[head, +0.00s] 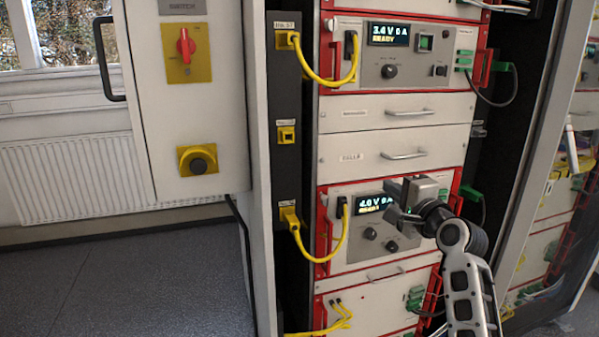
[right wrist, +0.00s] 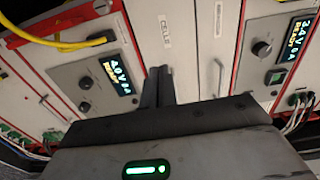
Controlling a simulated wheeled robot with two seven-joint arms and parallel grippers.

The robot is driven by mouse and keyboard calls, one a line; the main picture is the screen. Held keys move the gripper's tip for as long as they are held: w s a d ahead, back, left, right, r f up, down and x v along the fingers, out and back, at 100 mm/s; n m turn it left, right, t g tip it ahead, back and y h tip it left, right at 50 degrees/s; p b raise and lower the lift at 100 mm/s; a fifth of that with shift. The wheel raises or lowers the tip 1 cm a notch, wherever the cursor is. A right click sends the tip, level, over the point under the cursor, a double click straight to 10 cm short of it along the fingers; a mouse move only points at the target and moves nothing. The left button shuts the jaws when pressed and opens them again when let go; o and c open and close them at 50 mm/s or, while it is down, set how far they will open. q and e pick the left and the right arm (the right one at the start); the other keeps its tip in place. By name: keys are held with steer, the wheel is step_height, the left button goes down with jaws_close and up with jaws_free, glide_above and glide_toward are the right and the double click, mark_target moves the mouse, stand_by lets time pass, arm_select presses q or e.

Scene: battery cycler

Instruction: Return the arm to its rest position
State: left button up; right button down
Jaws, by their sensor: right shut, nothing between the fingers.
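My right arm comes in from the lower right in the head view. Its gripper (head: 393,203) is in front of the lower cycler unit (head: 365,250), covering part of that unit's face near its display, which reads 4.0 V 0 A. In the right wrist view the two fingers (right wrist: 158,84) are together, with nothing between them, and point toward the white drawer fronts (right wrist: 176,40). I cannot tell if the gripper touches the unit; the view suggests a gap. My left gripper is not in view.
An upper cycler unit (head: 400,55) reads 3.4 V 0 A, READY. Yellow cables (head: 323,80) loop from sockets on the left post. Green connectors (head: 470,193) line the rack's right side. A cabinet with a red switch (head: 186,46) stands left. The floor (head: 120,280) at lower left is clear.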

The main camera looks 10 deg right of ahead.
steer(key=s+a+f+n+g, duration=0.2)
steer(key=s+a+f+n, duration=0.15)
steer(key=f, duration=0.45)
steer(key=s+a+f+n+g, duration=0.1)
steer(key=s+a+f+n, duration=0.3)
steer(key=f, duration=0.4)
steer(key=s+a+f+n+g, duration=0.2)
steer(key=s+f+n, duration=0.1)
steer(key=s+f, duration=0.4)
steer(key=s+a+f+n+g, duration=0.1)
steer(key=s+a+f+n, duration=0.3)
steer(key=s, duration=0.4)
steer(key=s+a+f+n+g+y, duration=0.1)
steer(key=s+a+f+n, duration=0.4)
steer(key=s+f, duration=0.2)
steer(key=shift+s+a+g+y, duration=0.3)
steer(key=shift+s+g, duration=0.1)
steer(key=shift+s, duration=0.7)
